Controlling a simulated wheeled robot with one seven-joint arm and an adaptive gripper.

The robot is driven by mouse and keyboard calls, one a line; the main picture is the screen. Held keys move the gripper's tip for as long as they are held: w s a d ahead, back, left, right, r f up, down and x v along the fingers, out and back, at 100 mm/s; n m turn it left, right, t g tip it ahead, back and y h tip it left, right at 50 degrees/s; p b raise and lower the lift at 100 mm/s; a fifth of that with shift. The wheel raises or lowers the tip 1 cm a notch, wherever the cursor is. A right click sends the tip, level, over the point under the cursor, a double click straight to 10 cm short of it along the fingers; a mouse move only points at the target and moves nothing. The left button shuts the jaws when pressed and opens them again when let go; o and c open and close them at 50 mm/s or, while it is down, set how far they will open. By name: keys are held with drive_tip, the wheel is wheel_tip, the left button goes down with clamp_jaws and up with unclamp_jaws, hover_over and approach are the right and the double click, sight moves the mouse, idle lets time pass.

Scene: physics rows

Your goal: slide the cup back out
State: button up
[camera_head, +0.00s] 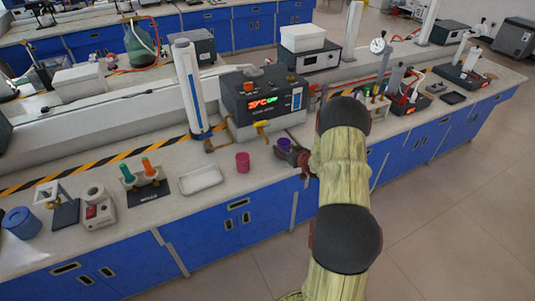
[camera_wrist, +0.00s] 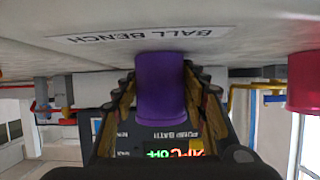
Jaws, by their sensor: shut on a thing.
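The purple cup (camera_wrist: 160,88) is between the two fingers of my gripper (camera_wrist: 161,100) in the wrist view, which looks upside down. The fingers are shut on its sides. In the head view the purple cup (camera_head: 284,144) shows small at the tip of my gripper (camera_head: 292,152), in front of the bath unit. A pink-red cup (camera_head: 242,162) stands apart, to the left of it. That cup also shows at the right edge of the wrist view (camera_wrist: 303,82). My arm hides part of the bench to the right of my gripper.
The dark bath unit (camera_head: 264,100) with a lit display stands behind the cups. A white tray (camera_head: 200,179) and a rack (camera_head: 144,180) with coloured tubes lie further left. A labelled plate (camera_wrist: 135,33) lies on the bench. A tall white column (camera_head: 190,88) stands behind.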

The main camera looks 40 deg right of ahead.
drive_tip(key=shift+s+d+p, duration=0.15)
drive_tip(key=shift+s+d, duration=0.05)
drive_tip(key=shift+d, duration=0.7)
drive_tip(key=shift+s+d+p, duration=0.2)
drive_tip(key=shift+d, duration=0.65)
drive_tip(key=shift+s+d+p, duration=0.15)
drive_tip(key=shift+s+d, duration=0.05)
drive_tip(key=shift+d, duration=0.7)
drive_tip(key=o, duration=0.8)
drive_tip(key=shift+o, duration=0.3)
drive_tip(key=shift+p+v, duration=2)
drive_tip(key=shift+v, duration=1.95)
drive_tip(key=shift+s+a+r, duration=0.15)
drive_tip(key=shift+s+r, duration=0.1)
drive_tip(key=shift+s, duration=0.25)
drive_tip(key=shift+r, duration=0.1)
